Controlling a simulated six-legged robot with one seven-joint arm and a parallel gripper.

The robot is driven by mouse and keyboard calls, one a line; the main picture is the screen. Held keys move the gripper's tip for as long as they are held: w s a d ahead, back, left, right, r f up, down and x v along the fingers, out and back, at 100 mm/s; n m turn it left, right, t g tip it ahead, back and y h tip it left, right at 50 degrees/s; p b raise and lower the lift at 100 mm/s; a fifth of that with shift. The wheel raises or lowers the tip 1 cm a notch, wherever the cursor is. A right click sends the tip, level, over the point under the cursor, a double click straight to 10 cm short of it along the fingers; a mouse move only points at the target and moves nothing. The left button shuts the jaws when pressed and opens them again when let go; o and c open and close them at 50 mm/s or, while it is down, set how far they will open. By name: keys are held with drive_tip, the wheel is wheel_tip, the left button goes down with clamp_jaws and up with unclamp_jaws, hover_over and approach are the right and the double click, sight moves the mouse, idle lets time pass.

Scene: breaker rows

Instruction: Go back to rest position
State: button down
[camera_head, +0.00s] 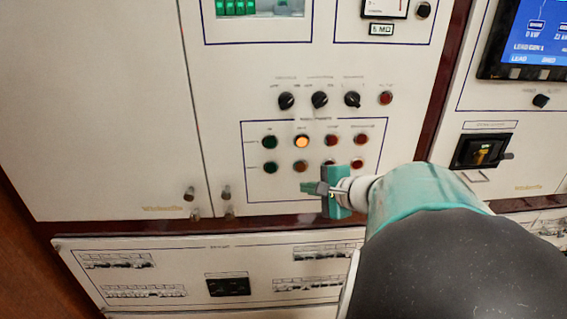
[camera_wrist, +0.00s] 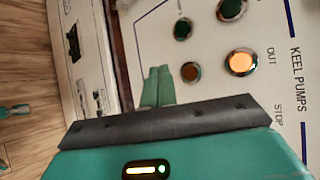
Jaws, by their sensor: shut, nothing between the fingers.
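I cannot tell how far the fingertips are from the panel. My arm comes in from the lower right and hides part of the panel.
An amber button (camera_head: 301,142) is lit. Three black knobs (camera_head: 319,100) sit above the buttons. Below is a sloped panel of breaker rows (camera_head: 229,286). A switch (camera_head: 482,152) and a screen (camera_head: 530,36) are at right. Wooden floor shows in the wrist view (camera_wrist: 30,70).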

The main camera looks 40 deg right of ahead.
idle(0.8)
drive_tip(key=a+n+g+y, duration=0.4)
drive_tip(key=a+n, duration=0.5)
drive_tip(key=a, duration=0.9)
drive_tip(key=s+a+n+g+h, duration=0.3)
drive_tip(key=s+a+n+h, duration=0.2)
drive_tip(key=s+a+n, duration=0.3)
drive_tip(key=n, duration=0.3)
drive_tip(key=shift+s+a+n, duration=0.15)
drive_tip(key=shift+a+n, duration=0.15)
drive_tip(key=shift+a, duration=0.05)
